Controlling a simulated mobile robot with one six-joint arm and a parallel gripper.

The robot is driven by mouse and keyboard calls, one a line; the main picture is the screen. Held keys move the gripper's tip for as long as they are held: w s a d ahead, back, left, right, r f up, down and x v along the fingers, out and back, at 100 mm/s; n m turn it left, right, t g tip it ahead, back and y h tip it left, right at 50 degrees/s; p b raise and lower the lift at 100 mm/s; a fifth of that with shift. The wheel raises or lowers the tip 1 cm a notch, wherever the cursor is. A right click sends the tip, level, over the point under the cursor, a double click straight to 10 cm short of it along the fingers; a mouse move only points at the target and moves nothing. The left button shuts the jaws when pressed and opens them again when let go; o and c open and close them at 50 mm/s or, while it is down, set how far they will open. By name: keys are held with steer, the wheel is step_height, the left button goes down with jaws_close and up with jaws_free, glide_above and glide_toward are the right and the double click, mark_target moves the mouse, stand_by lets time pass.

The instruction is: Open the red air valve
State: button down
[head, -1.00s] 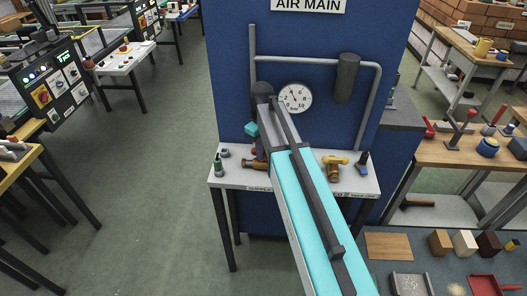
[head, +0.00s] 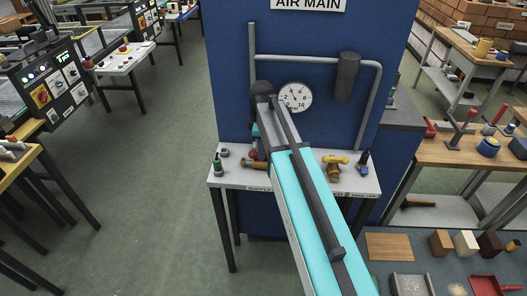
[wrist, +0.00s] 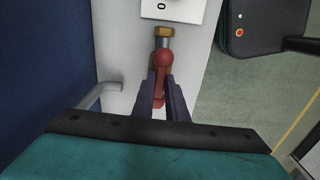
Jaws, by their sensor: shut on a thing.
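The red air valve has a red handle (wrist: 163,60) and a brass nut (wrist: 162,32); in the wrist view the handle lies between my fingers. My gripper (wrist: 160,98) is shut on the handle. In the head view the valve's brass body (head: 252,163) lies at the left part of the white bench, with a bit of red above it. My arm hides most of the gripper and handle there. The handle's exact angle is hard to tell.
A yellow-handled brass valve (head: 334,165) and a blue-topped fitting (head: 363,163) stand on the bench (head: 232,180) to the right. A green fitting (head: 218,165) stands at the left. A pressure gauge (head: 296,97) and grey pipes (head: 366,110) are on the blue panel behind.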

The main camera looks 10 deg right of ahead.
steer(key=shift+s+a+n, duration=0.1)
steer(key=shift+n, duration=0.2)
steer(key=c, duration=1.8)
jaws_free()
steer(key=shift+o, duration=0.2)
steer(key=shift+r+b, duration=0.45)
steer(key=shift+r, duration=0.6)
step_height(320, 180, up, 12)
steer(key=b, duration=0.3)
steer(key=shift+f, duration=0.2)
